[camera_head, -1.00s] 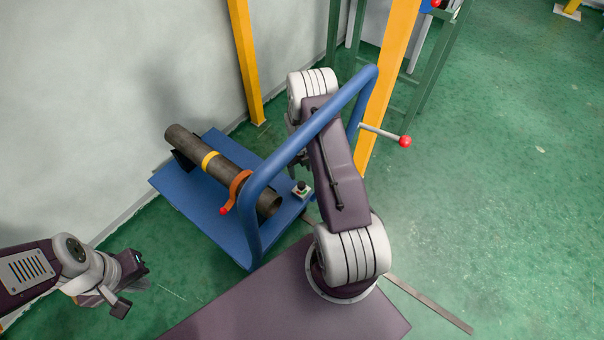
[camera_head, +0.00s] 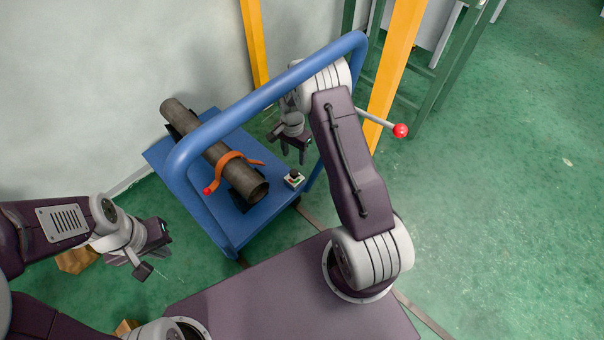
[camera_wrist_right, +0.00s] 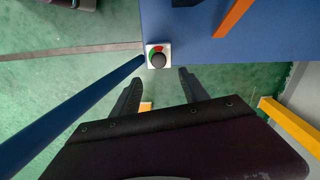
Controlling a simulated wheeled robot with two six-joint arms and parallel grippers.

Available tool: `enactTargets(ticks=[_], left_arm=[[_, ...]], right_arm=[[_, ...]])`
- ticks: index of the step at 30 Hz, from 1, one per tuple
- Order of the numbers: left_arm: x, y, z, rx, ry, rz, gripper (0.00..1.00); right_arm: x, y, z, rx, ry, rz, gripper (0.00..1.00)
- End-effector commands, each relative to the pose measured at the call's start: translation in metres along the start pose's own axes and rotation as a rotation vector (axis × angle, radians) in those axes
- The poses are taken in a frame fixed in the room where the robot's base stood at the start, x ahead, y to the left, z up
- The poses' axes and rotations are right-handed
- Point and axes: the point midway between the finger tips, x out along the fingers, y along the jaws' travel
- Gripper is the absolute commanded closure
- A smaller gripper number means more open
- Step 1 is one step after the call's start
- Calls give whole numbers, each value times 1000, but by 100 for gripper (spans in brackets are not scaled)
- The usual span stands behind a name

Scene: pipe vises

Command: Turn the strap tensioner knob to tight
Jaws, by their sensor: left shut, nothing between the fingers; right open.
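The black knob (camera_head: 294,177) sits on a small white plate with red and green marks at the near right corner of the blue cart. It also shows in the right wrist view (camera_wrist_right: 158,58), just beyond my fingertips. An orange strap (camera_head: 232,160) with a red end crosses over the dark pipe (camera_head: 243,180). My right gripper (camera_head: 298,150) is open and empty, above and beyond the knob in the head view; in the wrist view its fingers (camera_wrist_right: 157,78) are spread, apart from the knob. My left gripper (camera_head: 158,262) is shut and empty, left of the cart.
The cart's blue handle (camera_head: 260,97) arches over the pipe, beside my right arm. A red-ended lever (camera_head: 400,130) sticks out to the right. Yellow posts (camera_head: 398,60) and a green frame (camera_head: 440,90) stand behind. Green floor is open on the right.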

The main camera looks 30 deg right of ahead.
Motion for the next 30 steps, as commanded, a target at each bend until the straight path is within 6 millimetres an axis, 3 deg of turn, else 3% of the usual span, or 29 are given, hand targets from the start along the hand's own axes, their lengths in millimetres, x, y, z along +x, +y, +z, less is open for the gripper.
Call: enactTargets(ticks=[5,13,17,25,30], left_arm=[[7,0,1,0,0,0,100],[11,0,1,0,0,0,100],[23,0,2,0,0,0,100],[60,-1,6,0,0,0,100],[65,-1,7,0,0,0,100]], right_arm=[[0,-8,9,-249,-4,-2,48],[5,-9,10,-283,-5,-2,48],[23,-9,10,-282,-5,-2,48],[81,-9,10,-281,-5,-2,48],[91,-9,10,-281,-5,-2,48]])
